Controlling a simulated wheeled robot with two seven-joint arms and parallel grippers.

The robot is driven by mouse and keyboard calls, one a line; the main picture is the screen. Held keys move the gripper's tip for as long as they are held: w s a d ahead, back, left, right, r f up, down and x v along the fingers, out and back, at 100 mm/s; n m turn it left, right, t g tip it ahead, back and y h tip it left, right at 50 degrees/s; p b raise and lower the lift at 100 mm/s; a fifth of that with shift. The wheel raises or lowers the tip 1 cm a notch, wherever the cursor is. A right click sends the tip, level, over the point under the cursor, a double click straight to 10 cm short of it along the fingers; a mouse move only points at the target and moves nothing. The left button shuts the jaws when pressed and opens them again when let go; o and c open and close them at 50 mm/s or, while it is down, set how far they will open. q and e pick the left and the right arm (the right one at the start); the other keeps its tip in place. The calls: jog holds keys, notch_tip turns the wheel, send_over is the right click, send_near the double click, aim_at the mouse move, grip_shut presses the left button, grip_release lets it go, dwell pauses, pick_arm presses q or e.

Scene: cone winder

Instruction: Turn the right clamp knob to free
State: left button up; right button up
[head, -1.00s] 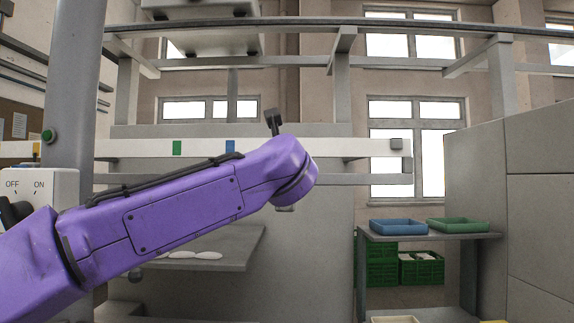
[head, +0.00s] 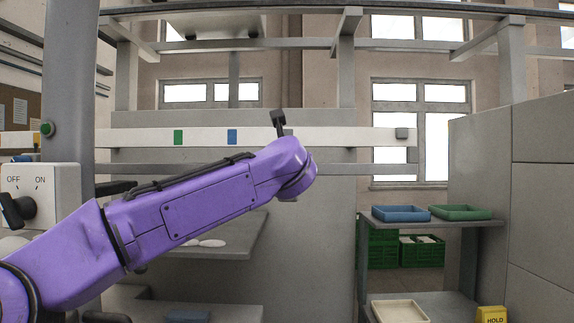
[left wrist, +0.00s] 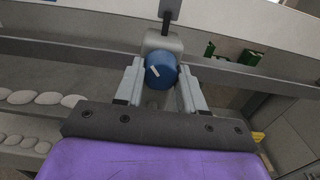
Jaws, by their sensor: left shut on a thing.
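In the left wrist view, a round blue knob (left wrist: 163,62) with a short white mark sits between the two grey fingers of my left gripper (left wrist: 160,75). The fingers are shut on its sides. The white mark is slanted. The knob is on a grey block (left wrist: 163,41), with a black upright piece (left wrist: 168,14) above it. In the head view, my purple left arm reaches across to the light rail (head: 340,138), and its wrist hides the knob and fingers. A black post (head: 279,123) shows above the wrist. My right gripper is not in view.
A switch box (head: 42,190) marked OFF and ON stands at the left. A blue tray (head: 400,214) and a green tray (head: 460,212) sit on a shelf at the right. Green crates (head: 421,250) are behind it. A yellow HOLD block (head: 491,314) is at lower right.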

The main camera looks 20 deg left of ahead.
pick_arm(q)
jog(key=m+p, duration=0.1)
jog(key=m, duration=0.1)
jog(key=m+p, duration=0.1)
jog(key=shift+r+m, duration=0.2)
jog(key=shift+m, duration=0.2)
jog(key=m+p, duration=0.2)
jog(key=m, duration=0.1)
jog(key=shift+m+p, duration=0.3)
jog(key=m+p, duration=0.3)
jog(key=m, duration=0.1)
jog(key=shift+a+m+p, duration=0.1)
jog(key=shift+m+p, duration=1.2)
jog(key=shift+m, duration=0.6)
jog(key=shift+f, duration=0.15)
jog(key=o, duration=1.1)
jog(key=shift+c, duration=0.2)
